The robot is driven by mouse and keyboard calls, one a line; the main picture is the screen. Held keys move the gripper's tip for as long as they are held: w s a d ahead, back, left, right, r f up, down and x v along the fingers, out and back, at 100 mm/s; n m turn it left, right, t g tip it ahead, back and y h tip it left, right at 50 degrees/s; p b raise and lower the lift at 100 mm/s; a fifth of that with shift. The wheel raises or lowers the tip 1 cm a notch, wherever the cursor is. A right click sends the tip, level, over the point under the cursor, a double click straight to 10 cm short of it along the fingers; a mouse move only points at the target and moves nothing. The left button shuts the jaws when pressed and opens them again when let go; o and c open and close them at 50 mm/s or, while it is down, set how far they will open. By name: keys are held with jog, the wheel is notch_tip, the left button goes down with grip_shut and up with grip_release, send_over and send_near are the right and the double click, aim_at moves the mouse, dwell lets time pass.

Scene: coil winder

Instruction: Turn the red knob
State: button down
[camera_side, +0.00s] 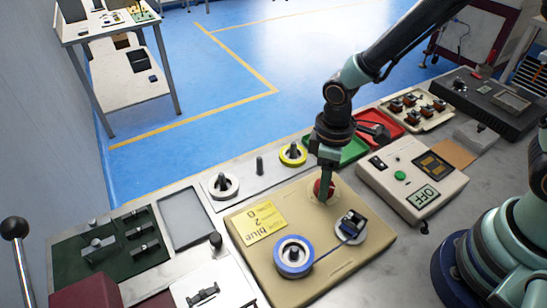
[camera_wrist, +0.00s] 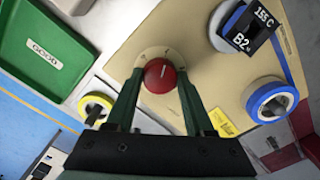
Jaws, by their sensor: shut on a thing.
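The red knob (camera_wrist: 160,76) sits on a pale round plate on the tan board (camera_side: 322,279). My gripper (camera_wrist: 158,84) comes down over the knob from above, with one green finger on each side of it, and is shut on it. In the side view the knob (camera_side: 323,190) shows partly behind my gripper (camera_side: 326,188). A white line marks the knob's top in the wrist view. The exact contact of the fingertips is partly hidden.
The board also holds a blue-rimmed spool (camera_side: 294,256), a dark block marked B2 (camera_wrist: 247,28) on a white spool, and a yellow note (camera_side: 258,223). A control box with a green button (camera_side: 400,175) and OFF display stands right. A green tray (camera_wrist: 45,45) lies behind.

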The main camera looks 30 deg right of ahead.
jog(key=shift+w+d, duration=0.1)
jog(key=shift+w, duration=0.1)
jog(key=shift+c, duration=1.4)
grip_release()
jog(key=shift+s+r, duration=0.1)
notch_tip(320, 180, up, 12)
jog(key=s+d+r+m+t, duration=0.2)
jog(key=d+r+m+t, duration=0.3)
jog(key=d, duration=0.8)
notch_tip(320, 180, up, 4)
jog(key=m, duration=0.3)
jog(key=shift+s+d+f+t, duration=0.15)
jog(key=shift+s+t, duration=0.05)
jog(key=shift+t, duration=0.2)
